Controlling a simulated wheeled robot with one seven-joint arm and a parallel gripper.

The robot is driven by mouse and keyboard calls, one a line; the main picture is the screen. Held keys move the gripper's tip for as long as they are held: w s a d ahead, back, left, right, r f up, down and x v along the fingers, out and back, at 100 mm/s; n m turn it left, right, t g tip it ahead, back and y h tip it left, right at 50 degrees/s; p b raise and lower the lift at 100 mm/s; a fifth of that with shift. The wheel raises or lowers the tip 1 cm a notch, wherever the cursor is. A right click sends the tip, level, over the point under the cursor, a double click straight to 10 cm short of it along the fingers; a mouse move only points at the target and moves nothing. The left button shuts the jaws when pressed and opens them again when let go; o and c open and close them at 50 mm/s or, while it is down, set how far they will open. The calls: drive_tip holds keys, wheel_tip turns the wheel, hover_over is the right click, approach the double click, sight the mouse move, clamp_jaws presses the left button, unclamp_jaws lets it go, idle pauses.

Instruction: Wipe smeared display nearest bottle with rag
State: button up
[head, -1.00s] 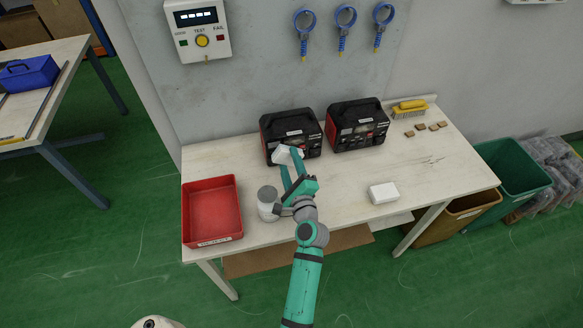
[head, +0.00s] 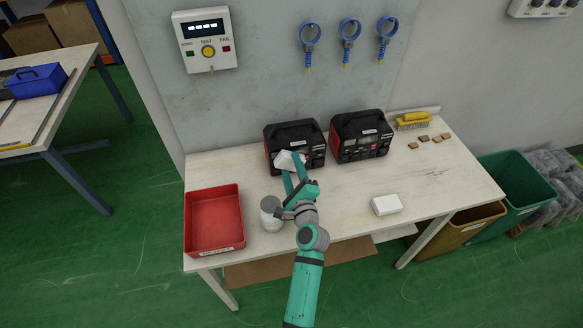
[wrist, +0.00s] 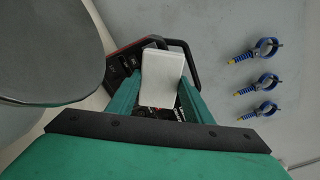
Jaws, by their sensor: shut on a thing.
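My gripper (head: 289,168) is shut on a white rag (head: 287,160) and holds it at the front of the left black-and-red unit (head: 293,132). The rag covers part of that front, so its display and any smear cannot be made out. In the wrist view the rag (wrist: 163,72) sits between the fingers, close before the unit; contact is unclear. A pale round bottle-like container (head: 271,216) stands just left of my wrist, nearer the left unit than the right one. A second black-and-red unit (head: 361,134) stands to the right, its front uncovered.
A red tray (head: 240,205) is at the table's left end. A white block (head: 386,204) lies front right; a yellow-handled brush (head: 413,120) and several small brown pieces are back right. Blue rings (head: 349,30) and a test box (head: 206,40) hang on the wall.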

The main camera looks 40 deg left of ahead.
drive_tip(key=shift+x, duration=1.05)
drive_tip(key=shift+w+d, duration=0.1)
drive_tip(key=shift+w+d, duration=1.2)
drive_tip(key=shift+w, duration=0.05)
drive_tip(key=shift+w+d, duration=0.55)
drive_tip(key=shift+w, duration=0.2)
drive_tip(key=shift+w+d, duration=0.55)
drive_tip(key=shift+w, duration=0.2)
drive_tip(key=shift+s, duration=0.15)
drive_tip(key=shift+s+a, duration=1.35)
drive_tip(key=shift+a, duration=0.05)
drive_tip(key=shift+s+a, duration=0.5)
drive_tip(key=shift+s, duration=0.2)
drive_tip(key=shift+s+a, duration=0.55)
drive_tip(key=shift+s, duration=0.2)
